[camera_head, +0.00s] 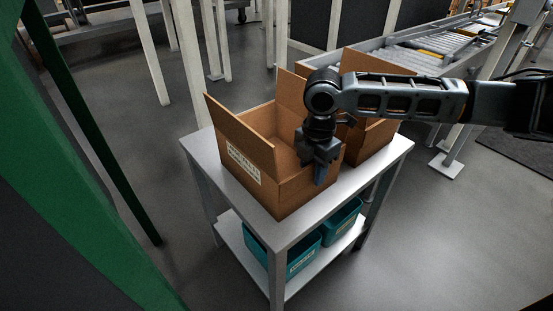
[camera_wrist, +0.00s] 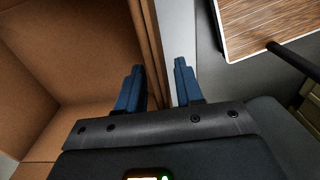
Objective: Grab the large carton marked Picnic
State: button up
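An open brown carton (camera_head: 290,196) with raised flaps stands on a light table. It bears a white label (camera_head: 243,163) whose print is too small to read, so I cannot confirm the Picnic mark. My gripper (camera_head: 318,165) points down at this carton's right part, near its upper edge. In the wrist view my gripper (camera_wrist: 158,82) has its two blue fingers apart. The carton wall (camera_wrist: 151,45) runs between them, with the carton's inside on the left. I see a gap beside the right finger; contact on the left is unclear.
A second open brown carton (camera_head: 371,139) stands close behind, partly hidden by my arm. Teal bins (camera_head: 304,254) sit on the lower shelf of the table (camera_head: 283,233). A roller conveyor (camera_head: 405,58) is at the back right. White posts stand behind.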

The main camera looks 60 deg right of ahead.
jog(key=shift+f, duration=0.15)
grip_shut()
dwell(1.4)
